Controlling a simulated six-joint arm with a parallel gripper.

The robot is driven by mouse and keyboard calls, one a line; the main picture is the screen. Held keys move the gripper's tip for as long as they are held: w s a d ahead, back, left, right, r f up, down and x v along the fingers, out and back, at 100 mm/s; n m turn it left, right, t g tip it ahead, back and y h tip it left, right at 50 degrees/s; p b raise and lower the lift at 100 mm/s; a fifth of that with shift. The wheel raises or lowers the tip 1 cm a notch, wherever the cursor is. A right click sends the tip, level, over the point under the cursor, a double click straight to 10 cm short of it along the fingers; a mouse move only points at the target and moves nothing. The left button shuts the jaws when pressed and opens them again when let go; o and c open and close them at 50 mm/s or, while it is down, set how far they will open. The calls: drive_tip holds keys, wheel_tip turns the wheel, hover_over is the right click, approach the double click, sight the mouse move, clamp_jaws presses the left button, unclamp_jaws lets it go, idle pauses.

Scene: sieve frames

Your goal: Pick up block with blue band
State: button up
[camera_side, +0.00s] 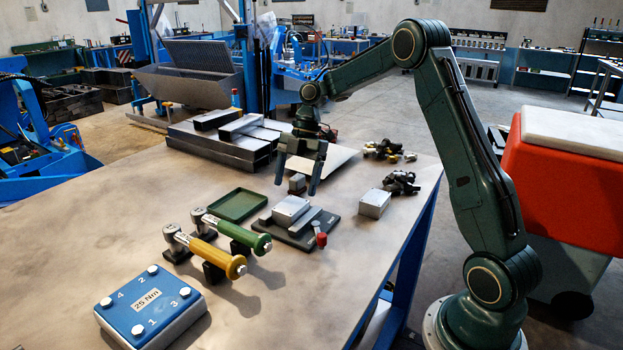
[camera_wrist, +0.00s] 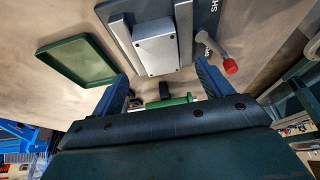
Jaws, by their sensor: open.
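My gripper (camera_side: 297,178) is open above the table, fingers pointing down, behind the vise in the side view. No blue band can be made out on any block. One silver-grey block (camera_side: 291,209) lies on the dark vise (camera_side: 290,236); it also shows in the wrist view (camera_wrist: 153,46), beyond the open fingers (camera_wrist: 162,84). Another silver-grey block (camera_side: 375,203) stands on the table right of the vise. A small block, grey above and reddish below (camera_side: 297,184), shows between the fingers in the side view; I cannot tell its distance from them.
A green tray (camera_side: 237,205) lies left of the vise. The vise handle has a red knob (camera_side: 321,240). Yellow-handled (camera_side: 210,256) and green-handled (camera_side: 240,235) tools rest in front. A blue torque box (camera_side: 150,306), metal bars (camera_side: 220,142) and dark fittings (camera_side: 401,183) stand around.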

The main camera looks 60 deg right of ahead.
sight(291, 205)
drive_tip(key=shift+x, duration=2.55)
drive_tip(key=shift+r, duration=0.1)
drive_tip(key=c, duration=1.4)
